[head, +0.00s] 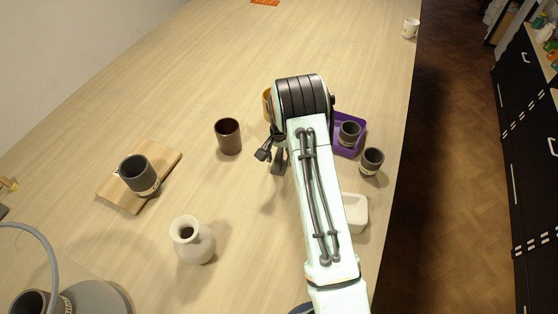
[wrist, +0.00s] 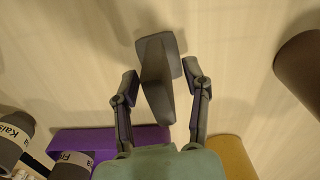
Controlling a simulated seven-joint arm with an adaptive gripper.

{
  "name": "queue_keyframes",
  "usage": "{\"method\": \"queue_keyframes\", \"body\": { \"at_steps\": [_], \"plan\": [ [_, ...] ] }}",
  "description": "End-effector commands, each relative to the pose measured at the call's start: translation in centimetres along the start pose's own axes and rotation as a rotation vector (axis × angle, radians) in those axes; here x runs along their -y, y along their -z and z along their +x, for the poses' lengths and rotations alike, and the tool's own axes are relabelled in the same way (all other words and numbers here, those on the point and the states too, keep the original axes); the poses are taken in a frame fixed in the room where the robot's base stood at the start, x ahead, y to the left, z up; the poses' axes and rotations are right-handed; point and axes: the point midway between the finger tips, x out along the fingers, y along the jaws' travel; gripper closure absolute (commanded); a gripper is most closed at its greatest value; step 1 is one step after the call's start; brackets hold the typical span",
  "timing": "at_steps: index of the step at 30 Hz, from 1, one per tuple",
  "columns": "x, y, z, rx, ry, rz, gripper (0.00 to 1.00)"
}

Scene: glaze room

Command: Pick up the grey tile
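The grey tile (wrist: 157,98) shows in the wrist view as a dark grey piece with two flat faces meeting at an angle, on the pale wooden table. My gripper (wrist: 162,78) is open, with one finger on each side of the tile. Narrow gaps seem to show between the fingers and the tile; whether either finger touches it I cannot tell. In the head view my gripper (head: 271,156) is low over the table, partly behind my arm, and the tile is hard to tell from the fingers there.
A brown cup (head: 228,137) stands left of my gripper. A purple tray (head: 345,149) holding a grey cup lies to the right, with another grey cup (head: 371,162) beside it. An ochre object (head: 266,103) is behind my arm. A white vase (head: 193,241) stands nearer.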

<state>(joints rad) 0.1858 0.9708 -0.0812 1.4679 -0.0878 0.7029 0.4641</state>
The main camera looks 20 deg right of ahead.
Motion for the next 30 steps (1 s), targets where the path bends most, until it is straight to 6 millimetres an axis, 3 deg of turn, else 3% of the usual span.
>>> {"method": "queue_keyframes", "body": {
  "at_steps": [1,4,15,20,24,30],
  "plan": [
    [0.0,0.0,0.0,0.000,0.000,0.000,0.71],
    [0.0,0.0,0.0,0.000,0.000,0.000,1.00],
    [0.0,0.0,-0.1,0.000,0.000,0.000,1.00],
    [0.0,0.1,-1.0,-0.003,0.002,0.000,1.00],
    [0.0,0.1,-3.4,-0.005,0.003,0.000,1.00],
    [-1.6,-3.9,-8.4,-0.005,0.003,0.000,1.00]
  ]
}}
